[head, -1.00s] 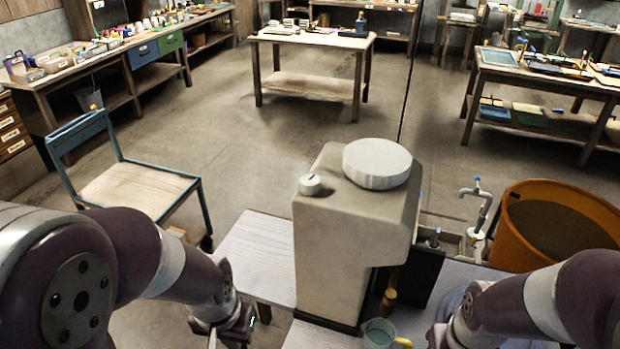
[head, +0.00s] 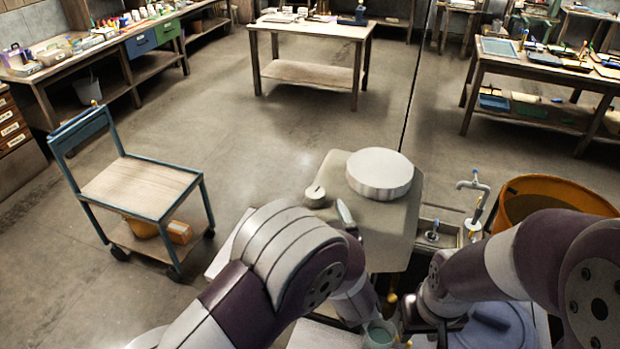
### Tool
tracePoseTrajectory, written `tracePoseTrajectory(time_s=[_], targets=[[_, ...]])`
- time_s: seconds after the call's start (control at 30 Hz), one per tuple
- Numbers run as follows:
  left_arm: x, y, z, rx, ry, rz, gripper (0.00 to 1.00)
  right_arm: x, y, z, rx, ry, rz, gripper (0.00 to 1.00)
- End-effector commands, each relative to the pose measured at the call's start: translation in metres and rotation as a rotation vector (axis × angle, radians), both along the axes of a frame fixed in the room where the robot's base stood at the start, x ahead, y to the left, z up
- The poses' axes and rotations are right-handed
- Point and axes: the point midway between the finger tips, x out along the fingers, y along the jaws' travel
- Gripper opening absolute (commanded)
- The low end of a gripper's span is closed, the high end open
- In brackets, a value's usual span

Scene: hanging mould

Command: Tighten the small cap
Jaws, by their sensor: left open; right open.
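The small white cap (head: 315,196) sits at the left edge of the top of a beige tank (head: 385,232). A much larger white round lid (head: 380,172) is on the same top, to the right. My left gripper (head: 346,214) is just right of the small cap and apart from it. One pale finger shows; the rest is hidden behind my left arm. My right gripper (head: 437,333) is low, in front of the tank at its right, open and empty. My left arm hides the tank's lower left part.
A greenish mug (head: 380,335) stands in front of the tank, beside my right gripper. An orange tub (head: 560,193) and a tap (head: 474,186) are at the right. A blue-framed cart (head: 140,187) stands left, with open floor behind it.

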Motion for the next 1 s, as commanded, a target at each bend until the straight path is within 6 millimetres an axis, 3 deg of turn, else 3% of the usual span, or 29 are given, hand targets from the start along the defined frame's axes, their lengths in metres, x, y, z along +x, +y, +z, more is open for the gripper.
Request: tracePoseTrajectory(time_s=[0.03,0.2,0.4,0.8,0.83,0.97,1.0], targets=[[0.012,0.005,0.007,0.0,0.0,0.005,0.7,0.0,0.0,0.013,0.0,0.0,0.0,0.43],[0.049,0.014,0.006,0.0,0.001,0.002,0.7,0.0,0.0,0.029,0.0,0.0,0.0,0.43],[0.076,0.021,0.003,-0.002,0.0,0.0,0.7,0.0,0.0,0.039,0.0,0.0,0.0,0.43],[0.085,0.023,0.001,-0.002,0.0,-0.002,0.7,0.0,0.0,0.041,0.0,0.0,0.0,0.43],[0.085,0.023,0.001,-0.002,0.0,-0.002,0.66,0.0,0.0,0.041,0.0,0.0,0.0,0.43],[0.085,0.023,0.001,-0.002,0.0,-0.002,0.24,0.0,0.0,0.041,0.0,0.0,0.0,0.43],[0.085,0.023,0.001,-0.002,0.0,-0.002,0.18,0.0,0.0,0.041,0.0,0.0,0.0,0.43]])
